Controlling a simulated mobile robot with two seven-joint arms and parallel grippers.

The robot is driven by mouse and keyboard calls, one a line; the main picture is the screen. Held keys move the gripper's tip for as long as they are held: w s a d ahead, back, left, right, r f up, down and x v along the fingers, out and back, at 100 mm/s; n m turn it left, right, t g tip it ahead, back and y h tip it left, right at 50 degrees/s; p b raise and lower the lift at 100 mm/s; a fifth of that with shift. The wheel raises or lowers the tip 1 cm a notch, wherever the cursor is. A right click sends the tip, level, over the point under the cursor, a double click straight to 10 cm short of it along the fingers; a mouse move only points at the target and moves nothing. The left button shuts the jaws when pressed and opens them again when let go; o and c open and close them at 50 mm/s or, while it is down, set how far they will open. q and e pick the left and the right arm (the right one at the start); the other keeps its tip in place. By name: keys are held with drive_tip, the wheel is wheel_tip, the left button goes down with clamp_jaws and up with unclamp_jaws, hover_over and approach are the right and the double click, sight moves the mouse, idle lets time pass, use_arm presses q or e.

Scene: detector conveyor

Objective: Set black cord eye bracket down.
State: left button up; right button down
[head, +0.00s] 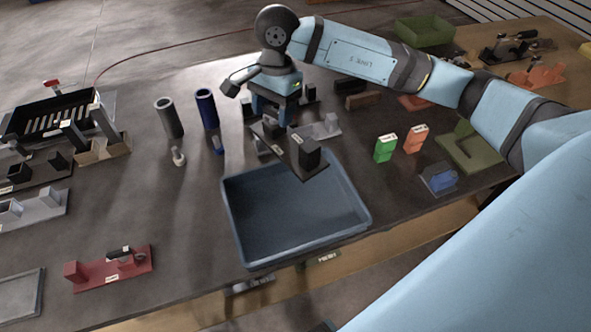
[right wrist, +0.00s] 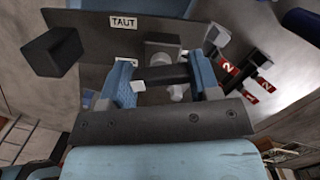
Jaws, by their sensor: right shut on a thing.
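The black cord eye bracket (head: 312,168) is a dark flat plate with a block standing at one end. My right gripper (head: 276,118) is shut on it and holds it over the far edge of the blue-grey tray (head: 228,215). In the right wrist view the bracket (right wrist: 93,83) shows a white "TAUT" label and a black block at the left, with the gripper (right wrist: 165,82) across its middle. The gripper hides part of the bracket. I cannot tell how high it hangs. My left gripper is not in view.
Grey (head: 169,118) and blue (head: 207,109) tubes stand left of the gripper. Green (head: 384,148) and orange (head: 415,139) blocks stand right. A red fixture (head: 112,269) lies front left. The tray's visible floor looks empty, and the table between fixture and tray is clear.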

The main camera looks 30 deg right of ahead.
drive_tip(key=m, duration=0.5)
drive_tip(key=shift+s+d+f+t+b, duration=0.1)
drive_tip(key=shift+d+f+t+b, duration=0.05)
drive_tip(key=shift+d+t+b, duration=0.25)
drive_tip(key=m, duration=0.3)
drive_tip(key=shift+d, duration=0.3)
drive_tip(key=m, duration=0.2)
drive_tip(key=d+m+t+b, duration=0.1)
drive_tip(key=m, duration=0.2)
drive_tip(key=shift+s, duration=0.2)
drive_tip(key=d+m+h, duration=0.1)
drive_tip(key=m, duration=0.4)
drive_tip(key=m+b, duration=0.3)
drive_tip(key=m, duration=0.2)
hover_over(298, 182)
drive_tip(key=shift+t+h, duration=0.3)
drive_tip(key=shift+h, duration=0.1)
drive_tip(key=shift+f, duration=9.85)
drive_tip(key=shift+f, duration=0.1)
